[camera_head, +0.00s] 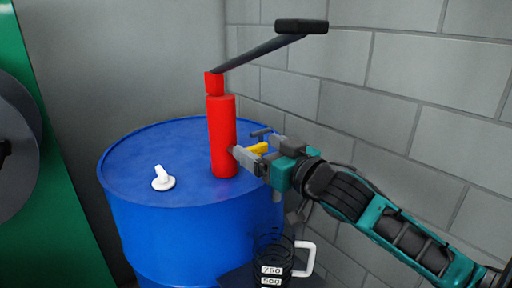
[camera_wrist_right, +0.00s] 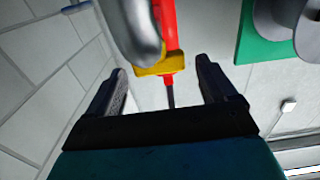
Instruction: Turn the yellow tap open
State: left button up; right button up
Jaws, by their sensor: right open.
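The yellow tap (camera_head: 258,148) sits at the side of the red pump (camera_head: 222,135), above a grey spout (camera_head: 245,159). My right gripper (camera_head: 272,152) reaches in from the right, close to the tap, and partly hides it. In the right wrist view the yellow tap (camera_wrist_right: 155,66) lies between and just ahead of the two fingertips. Both fingers are spread, with a gap on each side of the tap, and nothing is held. The grey spout (camera_wrist_right: 141,28) shows beyond the tap there. My left gripper is not in view.
The pump stands on a blue drum (camera_head: 150,195), with a black crank handle (camera_head: 260,50) above. A white cap (camera_head: 162,179) lies on the drum lid. A measuring jug (camera_head: 305,260) stands below my right gripper. A block wall (camera_head: 440,130) is close on the right.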

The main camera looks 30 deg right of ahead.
jog(key=shift+w+a, duration=0.1)
jog(key=shift+w, duration=0.95)
